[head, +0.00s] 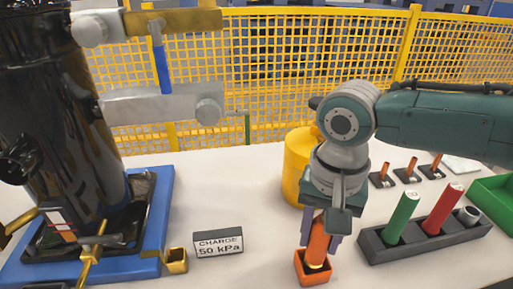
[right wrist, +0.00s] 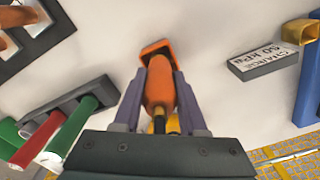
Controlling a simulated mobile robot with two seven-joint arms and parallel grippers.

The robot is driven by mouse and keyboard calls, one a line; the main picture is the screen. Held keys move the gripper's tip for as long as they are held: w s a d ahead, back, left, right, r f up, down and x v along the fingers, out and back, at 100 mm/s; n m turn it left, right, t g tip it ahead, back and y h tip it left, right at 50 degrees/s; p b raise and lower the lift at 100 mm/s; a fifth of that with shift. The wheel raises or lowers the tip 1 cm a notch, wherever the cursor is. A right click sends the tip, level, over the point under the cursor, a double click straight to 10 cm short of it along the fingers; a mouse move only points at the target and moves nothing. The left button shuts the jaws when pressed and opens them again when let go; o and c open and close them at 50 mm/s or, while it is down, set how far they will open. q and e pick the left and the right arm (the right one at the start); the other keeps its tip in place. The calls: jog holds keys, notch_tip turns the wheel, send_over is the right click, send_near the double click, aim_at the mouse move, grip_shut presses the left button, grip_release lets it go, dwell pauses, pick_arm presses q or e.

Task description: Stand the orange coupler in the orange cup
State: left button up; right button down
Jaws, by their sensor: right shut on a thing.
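The orange coupler (head: 318,243) hangs nearly upright, slightly tilted, between the fingers of my right gripper (head: 321,228), which is shut on it. My left gripper is not in view.
A dark rack (head: 376,254) with a green and a red cylinder stands right of the cup. A yellow cylinder (head: 294,168) is behind the gripper. A "CHARGE 50 kPa" sign (head: 219,243) and a small yellow cup (head: 177,261) are left. A green bin (head: 494,198) is far right.

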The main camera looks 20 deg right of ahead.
jog(key=shift+f+b, duration=0.3)
jog(key=shift+f, duration=0.3)
jog(key=shift+c, duration=1.9)
grip_release()
notch_tip(320, 180, up, 10)
jog(key=p, duration=0.3)
